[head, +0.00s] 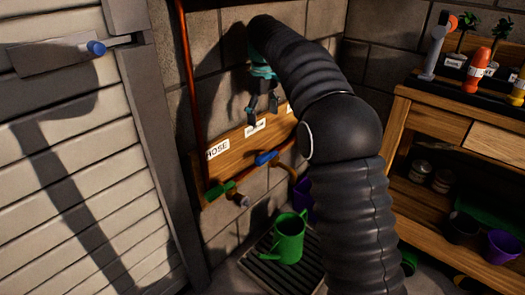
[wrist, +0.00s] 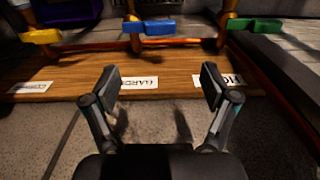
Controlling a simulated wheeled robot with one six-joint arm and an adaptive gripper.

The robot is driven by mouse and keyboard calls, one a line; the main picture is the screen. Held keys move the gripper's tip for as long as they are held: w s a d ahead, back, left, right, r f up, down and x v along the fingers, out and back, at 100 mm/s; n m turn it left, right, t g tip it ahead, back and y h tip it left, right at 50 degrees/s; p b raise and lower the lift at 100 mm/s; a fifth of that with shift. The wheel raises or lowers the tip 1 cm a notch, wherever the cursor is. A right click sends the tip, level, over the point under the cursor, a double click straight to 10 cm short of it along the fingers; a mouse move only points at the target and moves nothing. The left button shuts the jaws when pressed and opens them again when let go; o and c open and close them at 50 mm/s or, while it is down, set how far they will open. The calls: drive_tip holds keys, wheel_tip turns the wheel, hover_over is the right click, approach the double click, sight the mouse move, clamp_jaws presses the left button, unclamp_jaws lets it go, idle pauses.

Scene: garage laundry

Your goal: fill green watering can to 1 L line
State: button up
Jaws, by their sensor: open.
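The green watering can (head: 289,240) stands upright on a dark slatted grate on the floor, below a wall board with taps. Its water level and 1 L line cannot be made out. The green-handled tap (head: 220,190) is at the left, by the label "HOSE"; the blue-handled tap (head: 265,158) is to its right. The wrist view shows the blue handle (wrist: 152,27), green handle (wrist: 254,25) and a yellow handle (wrist: 42,36). My gripper (head: 262,108) is open and empty above the board, apart from the taps. Its open fingers (wrist: 160,82) frame the middle label.
The wooden board (head: 245,148) carries several labels, upside down in the wrist view. A red pipe (head: 187,95) runs down the wall at left. A wooden workbench (head: 455,120) with bottles and pots stands at right. A purple object (head: 302,197) is partly hidden behind my arm.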

sight(263, 156)
wheel_tip(263, 156, down, 14)
drive_tip(key=b, duration=0.3)
idle(0.4)
